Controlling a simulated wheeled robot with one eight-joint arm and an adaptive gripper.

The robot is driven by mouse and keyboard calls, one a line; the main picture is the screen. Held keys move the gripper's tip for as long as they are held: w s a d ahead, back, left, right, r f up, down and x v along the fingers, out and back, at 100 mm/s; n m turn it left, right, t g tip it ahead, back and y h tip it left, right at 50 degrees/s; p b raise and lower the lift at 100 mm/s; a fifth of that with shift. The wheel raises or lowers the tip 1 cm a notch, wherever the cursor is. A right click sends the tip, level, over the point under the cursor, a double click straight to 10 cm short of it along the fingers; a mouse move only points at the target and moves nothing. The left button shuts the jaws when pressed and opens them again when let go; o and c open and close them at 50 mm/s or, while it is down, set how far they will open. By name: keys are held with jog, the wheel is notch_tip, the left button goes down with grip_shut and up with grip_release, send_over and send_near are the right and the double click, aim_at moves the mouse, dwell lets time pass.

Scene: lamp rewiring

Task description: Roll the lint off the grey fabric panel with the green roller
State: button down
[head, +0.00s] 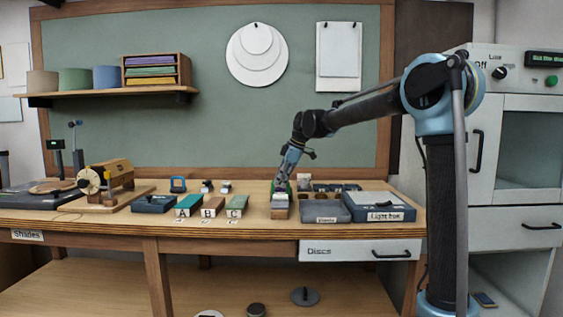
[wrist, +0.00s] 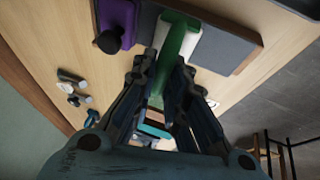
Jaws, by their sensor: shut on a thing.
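The green roller (wrist: 172,47) is between the fingers of my gripper (wrist: 165,98) in the wrist view, and the gripper is shut on it. The roller's white part (wrist: 192,45) shows against the grey fabric panel (wrist: 225,48), which has a wooden edge. I cannot tell whether the white part touches the panel. No separate lint can be made out. In the head view my gripper (head: 282,184) points down at the bench, right of the block marked C. The roller and panel are small and partly hidden there.
Blocks marked A (head: 187,204), B (head: 212,206) and C (head: 236,205) stand left of my gripper. A grey tray (head: 325,210) and a light box (head: 374,208) stand close on the right. A purple piece with a black knob (wrist: 110,40) is near the panel in the wrist view.

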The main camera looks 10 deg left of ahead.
jog(key=shift+w+a+r, duration=0.1)
jog(key=shift+w, duration=0.25)
notch_tip(320, 180, up, 2)
jog(key=shift+s+r, duration=0.1)
jog(key=shift+r, duration=0.4)
jog(key=shift+s+r, duration=0.1)
jog(key=shift+r, duration=2.35)
jog(key=shift+f, duration=0.15)
jog(key=shift+x, duration=1.6)
jog(key=shift+s, duration=0.2)
